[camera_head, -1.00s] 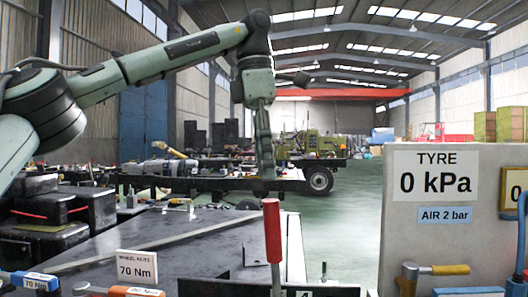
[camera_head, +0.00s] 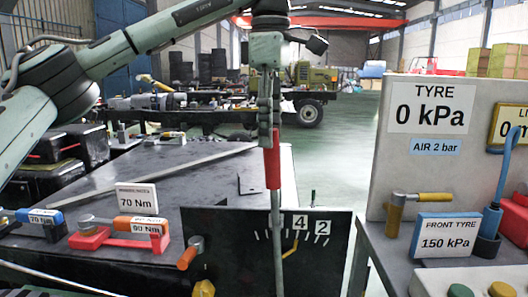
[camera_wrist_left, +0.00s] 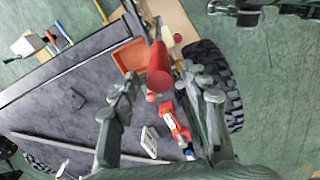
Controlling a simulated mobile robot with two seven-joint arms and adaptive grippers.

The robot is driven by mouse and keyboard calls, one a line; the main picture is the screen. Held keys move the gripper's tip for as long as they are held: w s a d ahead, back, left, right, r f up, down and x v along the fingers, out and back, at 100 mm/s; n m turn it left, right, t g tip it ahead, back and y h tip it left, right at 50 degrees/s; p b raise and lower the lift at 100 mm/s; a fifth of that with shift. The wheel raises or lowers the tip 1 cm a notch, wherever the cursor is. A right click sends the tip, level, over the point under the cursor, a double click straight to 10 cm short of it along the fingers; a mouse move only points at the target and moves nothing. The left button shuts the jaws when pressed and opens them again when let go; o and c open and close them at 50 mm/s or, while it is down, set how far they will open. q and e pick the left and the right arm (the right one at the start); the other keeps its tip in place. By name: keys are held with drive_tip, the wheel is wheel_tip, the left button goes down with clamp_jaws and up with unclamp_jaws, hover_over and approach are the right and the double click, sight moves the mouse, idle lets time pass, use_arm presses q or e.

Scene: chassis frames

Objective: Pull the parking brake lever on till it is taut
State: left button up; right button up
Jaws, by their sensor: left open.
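The parking brake lever (camera_head: 272,167) has a red grip on a grey shaft and stands nearly upright at a black plate (camera_head: 222,243). The plate carries tick marks, the labels 4 and 2, and a yellow pointer (camera_head: 291,247). My left gripper (camera_head: 267,138) points down at the top of the red grip. In the left wrist view the gripper (camera_wrist_left: 158,82) is open, with the red grip (camera_wrist_left: 158,70) between its spread fingers. I cannot tell whether a finger touches it. My right gripper is not in view.
A grey tyre panel (camera_head: 440,165) with a yellow-handled valve (camera_head: 418,197) stands to the right.

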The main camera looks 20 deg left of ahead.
sight(271, 165)
use_arm(q)
wheel_tip(271, 165, down, 6)
drive_tip(key=shift+w+f+b, duration=0.1)
drive_tip(key=shift+f+b, duration=0.1)
drive_tip(key=shift+b, duration=0.45)
drive_tip(key=shift+d+f, duration=0.1)
drive_tip(key=shift+f, duration=0.35)
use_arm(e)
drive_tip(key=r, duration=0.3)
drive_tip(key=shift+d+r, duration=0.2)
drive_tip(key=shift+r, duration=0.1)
use_arm(q)
drive_tip(key=shift+c, duration=0.2)
clamp_jaws()
